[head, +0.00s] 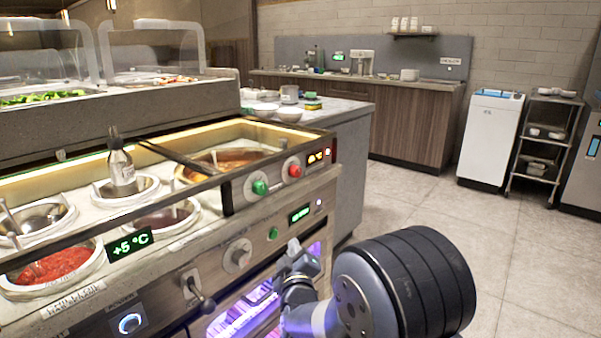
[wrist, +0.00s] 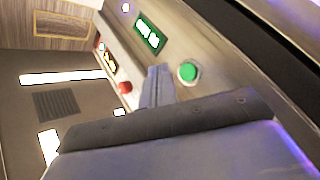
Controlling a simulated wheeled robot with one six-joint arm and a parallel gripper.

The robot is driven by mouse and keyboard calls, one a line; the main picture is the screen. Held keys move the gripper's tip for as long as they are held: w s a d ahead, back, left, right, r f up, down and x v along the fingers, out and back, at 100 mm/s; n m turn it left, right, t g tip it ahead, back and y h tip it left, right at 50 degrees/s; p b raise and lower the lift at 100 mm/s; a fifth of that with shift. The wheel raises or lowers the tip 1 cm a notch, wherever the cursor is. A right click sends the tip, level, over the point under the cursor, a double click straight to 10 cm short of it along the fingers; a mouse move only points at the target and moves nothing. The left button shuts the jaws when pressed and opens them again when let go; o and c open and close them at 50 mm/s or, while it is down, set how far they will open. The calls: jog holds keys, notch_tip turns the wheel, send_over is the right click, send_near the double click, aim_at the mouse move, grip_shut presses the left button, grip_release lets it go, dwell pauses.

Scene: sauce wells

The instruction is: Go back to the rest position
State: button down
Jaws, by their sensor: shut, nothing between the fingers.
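My gripper (head: 293,246) is in front of the counter's control panel in the head view, at the end of my arm, which comes in from the lower right. In the wrist view its fingers (wrist: 157,74) are together, with nothing between them. The sauce wells are left of the gripper: a red sauce well (head: 52,264), a darker one (head: 162,219) and an orange-brown one (head: 232,160). A bottle (head: 121,168) stands upright in one well. I cannot tell whether my gripper touches the panel.
The panel has a green button (head: 260,187), a red button (head: 295,170) and a knob (head: 237,256). Below are purple-lit openings (head: 243,312). Bowls (head: 289,114) stand on a counter behind. Open tiled floor (head: 520,250) lies to the right, before a white cabinet (head: 489,140) and a shelf rack (head: 545,140).

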jog(key=s+d+b, duration=0.1)
jog(key=d, duration=0.1)
jog(key=s+d+b, duration=0.1)
jog(key=s+d, duration=0.1)
jog(key=shift+s+d, duration=0.25)
jog(key=shift+w+a, duration=0.1)
jog(key=shift+a, duration=0.05)
